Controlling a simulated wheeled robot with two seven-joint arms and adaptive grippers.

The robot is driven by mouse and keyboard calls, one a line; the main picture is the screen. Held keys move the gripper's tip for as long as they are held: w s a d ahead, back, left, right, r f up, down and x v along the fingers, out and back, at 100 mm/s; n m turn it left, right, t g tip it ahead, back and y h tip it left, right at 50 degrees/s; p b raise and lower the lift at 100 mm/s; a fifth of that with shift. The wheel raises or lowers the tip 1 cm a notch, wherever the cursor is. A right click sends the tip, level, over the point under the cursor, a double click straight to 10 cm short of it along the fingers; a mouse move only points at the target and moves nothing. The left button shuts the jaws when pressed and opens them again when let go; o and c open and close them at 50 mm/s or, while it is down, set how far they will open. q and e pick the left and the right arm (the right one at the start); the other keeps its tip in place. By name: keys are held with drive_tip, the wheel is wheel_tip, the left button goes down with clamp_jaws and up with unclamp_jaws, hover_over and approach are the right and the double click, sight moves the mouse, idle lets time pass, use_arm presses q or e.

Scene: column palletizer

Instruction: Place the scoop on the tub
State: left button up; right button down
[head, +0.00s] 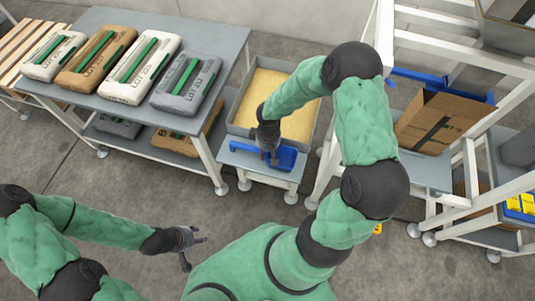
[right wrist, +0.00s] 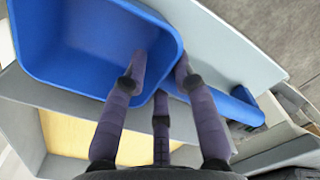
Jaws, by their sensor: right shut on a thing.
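The blue scoop (head: 286,158) is at the small grey stand in front of the tub. My right gripper (head: 270,156) is shut on it. In the right wrist view the scoop's hollow bowl (right wrist: 90,45) fills the upper left, and its handle (right wrist: 235,106) runs to the right past my fingers (right wrist: 160,85). I cannot tell whether the scoop touches the stand. The grey tub (head: 316,122) holds pale yellow material and sits just behind the stand; my right arm hides part of it. My left gripper (head: 190,250) is open and empty above the floor.
A grey table (head: 120,25) at the left carries several labelled bags (head: 185,85). A white frame (head: 440,45) with a cardboard box (head: 438,120) stands at the right. The floor around my left gripper is clear.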

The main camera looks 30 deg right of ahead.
drive_tip(key=shift+f, duration=0.1)
drive_tip(key=shift+f, duration=0.1)
drive_tip(key=shift+f, duration=0.15)
drive_tip(key=c, duration=1)
unclamp_jaws()
drive_tip(key=shift+r, duration=0.2)
